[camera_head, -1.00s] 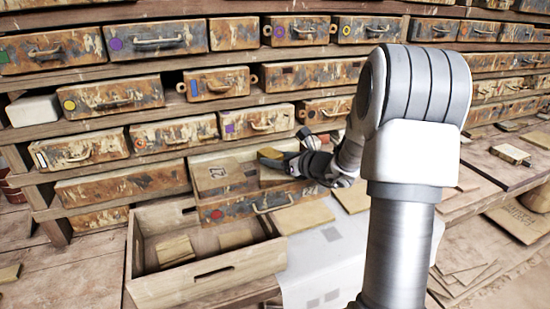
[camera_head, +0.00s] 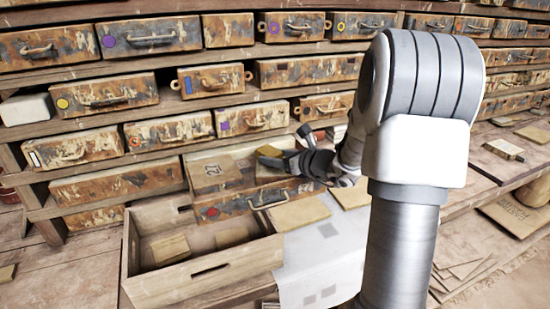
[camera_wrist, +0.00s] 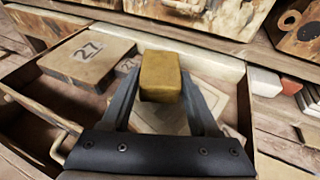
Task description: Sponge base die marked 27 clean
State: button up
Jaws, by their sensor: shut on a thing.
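My gripper (camera_wrist: 160,90) is shut on a yellow-brown sponge block (camera_wrist: 161,75), held between its two fingers. In the head view the sponge (camera_head: 269,151) is above the right part of an open drawer (camera_head: 250,202). The base die marked 27 (camera_wrist: 88,57) is a flat brown block in the drawer, left of the sponge and apart from it. It also shows in the head view (camera_head: 208,172). Below the sponge, a pale flat piece with a square pattern (camera_wrist: 160,117) lies in the drawer.
A wooden crate (camera_head: 215,277) with two small wooden blocks stands in front of the drawer. Closed drawers (camera_head: 102,92) fill the shelves behind. Flat boards (camera_head: 300,213) and a white sheet (camera_head: 325,258) lie on the bench to the right.

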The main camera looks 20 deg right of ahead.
jog(key=shift+r, duration=0.25)
jog(key=shift+r+p, duration=0.7)
jog(key=shift+r, duration=0.35)
jog(key=shift+s+b, duration=0.6)
jog(key=shift+s, duration=3.4)
jog(key=s, duration=0.9)
